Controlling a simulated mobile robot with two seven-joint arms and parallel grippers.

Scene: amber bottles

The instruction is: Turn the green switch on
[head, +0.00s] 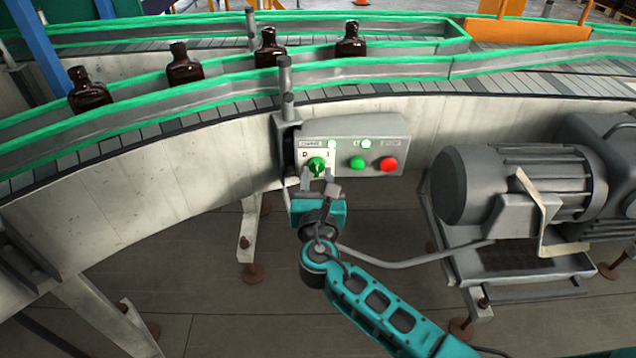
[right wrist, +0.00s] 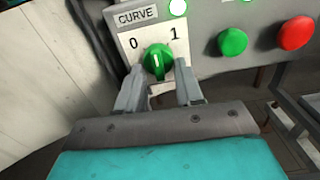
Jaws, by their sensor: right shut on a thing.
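The green switch (head: 317,167) is a rotary knob on the grey control box (head: 345,128), on a plate marked CURVE with 0 at left and 1 at right. In the right wrist view the switch (right wrist: 156,60) has its white mark pointing roughly upward, between the two numbers. My right gripper (head: 317,180) is at the plate, its fingers on either side of the knob and shut on it. The right wrist view shows both fingertips (right wrist: 158,82) at the knob's lower part. My left gripper is not in view.
A green button (head: 357,163) and a red button (head: 389,164) sit right of the switch. Pale lamps are above them. A grey motor (head: 510,185) stands at right. The conveyor (head: 180,118) with several amber bottles (head: 185,65) runs behind the box.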

